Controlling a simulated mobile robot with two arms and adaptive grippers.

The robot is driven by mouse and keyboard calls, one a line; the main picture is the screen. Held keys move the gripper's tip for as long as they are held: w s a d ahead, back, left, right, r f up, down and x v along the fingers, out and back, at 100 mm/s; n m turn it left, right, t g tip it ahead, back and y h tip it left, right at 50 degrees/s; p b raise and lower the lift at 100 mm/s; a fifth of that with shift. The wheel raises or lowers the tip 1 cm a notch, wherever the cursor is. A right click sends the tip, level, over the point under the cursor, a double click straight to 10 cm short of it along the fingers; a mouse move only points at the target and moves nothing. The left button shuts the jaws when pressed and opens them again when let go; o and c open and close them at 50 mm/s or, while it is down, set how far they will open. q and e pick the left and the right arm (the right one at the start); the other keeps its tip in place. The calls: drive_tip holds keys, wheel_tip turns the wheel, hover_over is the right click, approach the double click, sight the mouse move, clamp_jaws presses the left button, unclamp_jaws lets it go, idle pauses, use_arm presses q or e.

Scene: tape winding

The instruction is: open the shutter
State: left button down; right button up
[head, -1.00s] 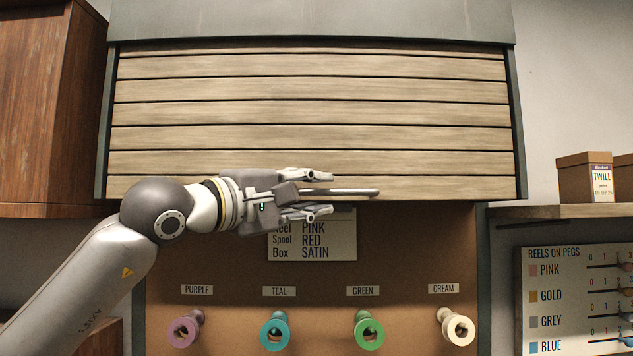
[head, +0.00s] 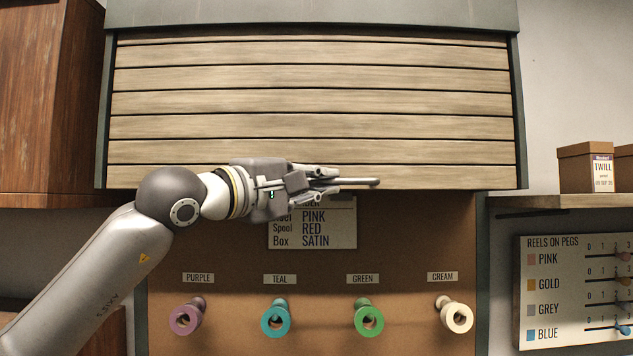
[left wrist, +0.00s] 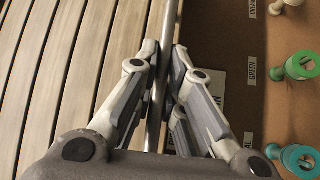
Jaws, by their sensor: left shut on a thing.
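The wooden slatted shutter (head: 310,127) hangs down over the upper part of the cabinet. Its lower edge is just above the sign on the pegboard. A grey metal handle bar (head: 366,183) runs along its bottom slat. My left gripper (head: 338,182) is shut on the handle bar, with the bar's right end sticking out past the fingers. The left wrist view shows the bar (left wrist: 171,18) passing between the two fingers of the gripper (left wrist: 165,52), with the slats on the left. My right gripper is not in view.
Below the shutter, a brown pegboard (head: 320,285) holds purple (head: 184,318), teal (head: 276,318), green (head: 369,318) and cream (head: 456,315) spools. A wooden cupboard (head: 45,100) stands close on the left. A shelf with boxes (head: 585,168) is on the right.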

sight(315, 48)
use_arm(q)
wheel_tip(315, 48, up, 22)
drive_tip(key=p, duration=1.6)
drive_tip(key=c, duration=1.5)
unclamp_jaws()
drive_tip(key=shift+f, duration=0.1)
drive_tip(key=shift+a, duration=0.1)
drive_tip(key=shift+v, duration=5.95)
drive_tip(key=shift+c, duration=0.2)
